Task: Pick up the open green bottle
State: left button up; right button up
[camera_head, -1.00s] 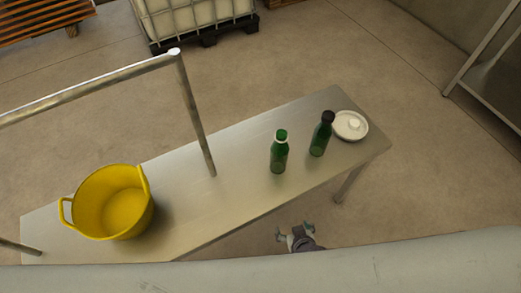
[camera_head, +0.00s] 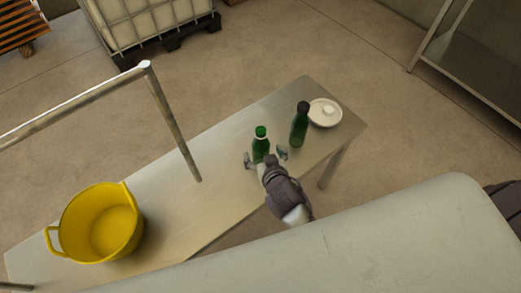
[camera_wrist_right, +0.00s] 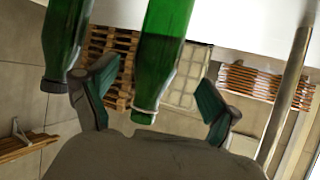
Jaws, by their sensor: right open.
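The open green bottle (camera_head: 261,146), with a white ring at its mouth, stands upright on the metal table (camera_head: 225,150). My right gripper (camera_head: 265,157) is open at the near side of this bottle, with one finger to each side of it. In the right wrist view, which is upside down, the open bottle (camera_wrist_right: 165,50) shows between the two spread fingers, with gaps on both sides. A second green bottle (camera_head: 299,126) with a dark cap stands to its right; it also shows in the wrist view (camera_wrist_right: 63,40), close beside one finger. My left gripper is out of view.
A white dish (camera_head: 323,112) sits behind the capped bottle at the table's right end. A yellow tub (camera_head: 100,225) stands on the left part. A metal rail (camera_head: 172,125) rises from the table left of the bottles. The table between tub and bottles is clear.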

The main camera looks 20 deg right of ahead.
jog(key=x, duration=0.5)
jog(key=shift+w+d, duration=0.2)
jog(key=c, duration=1.5)
